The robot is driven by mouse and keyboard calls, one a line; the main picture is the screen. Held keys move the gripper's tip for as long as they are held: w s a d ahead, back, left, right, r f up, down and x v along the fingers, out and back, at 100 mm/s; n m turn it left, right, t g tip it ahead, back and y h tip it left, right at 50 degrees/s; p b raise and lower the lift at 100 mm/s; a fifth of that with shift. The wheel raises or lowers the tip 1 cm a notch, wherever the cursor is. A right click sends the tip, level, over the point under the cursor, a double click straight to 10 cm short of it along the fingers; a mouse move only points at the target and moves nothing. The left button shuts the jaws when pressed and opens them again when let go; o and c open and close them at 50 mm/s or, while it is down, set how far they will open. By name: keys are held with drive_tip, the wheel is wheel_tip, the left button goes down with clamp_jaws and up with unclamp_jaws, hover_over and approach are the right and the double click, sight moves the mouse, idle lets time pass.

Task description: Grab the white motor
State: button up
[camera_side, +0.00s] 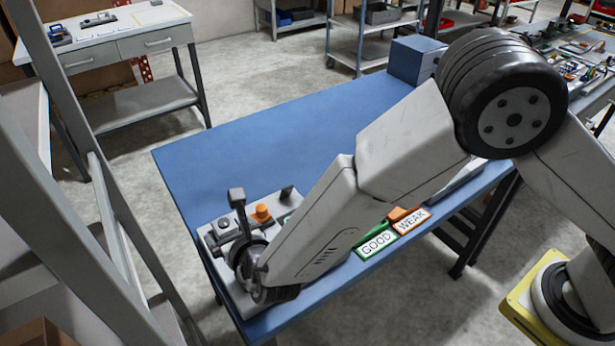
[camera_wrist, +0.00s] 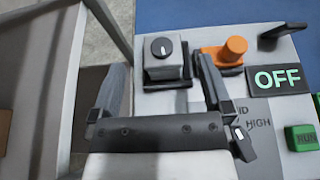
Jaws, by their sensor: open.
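My gripper (camera_wrist: 162,66) is open and empty, low over a grey panel (camera_wrist: 190,103) at the table's near-left corner. In the wrist view a pale grey block with a black dial (camera_wrist: 162,48) lies between and just past the fingertips. I cannot tell whether they touch it. An orange motor-like piece (camera_wrist: 233,48) stands just right of the right finger, and it also shows in the side view (camera_side: 262,213). I cannot make out a clearly white motor in either view. In the side view my gripper (camera_side: 237,235) and forearm hide part of the panel.
A dark OFF display (camera_wrist: 278,79) and green RUN button (camera_wrist: 303,137) sit right on the panel. GOOD (camera_side: 376,243) and WEAK (camera_side: 412,220) signs stand along the blue table's (camera_side: 290,135) front edge. A blue box (camera_side: 412,60) stands at the far end. The table's middle is clear.

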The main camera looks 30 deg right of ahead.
sight(223, 223)
drive_tip(key=shift+w+f, duration=0.25)
drive_tip(key=shift+w, duration=0.35)
drive_tip(key=shift+w, duration=0.1)
drive_tip(key=shift+x, duration=2.5)
drive_tip(key=shift+d+f, duration=0.1)
clamp_jaws()
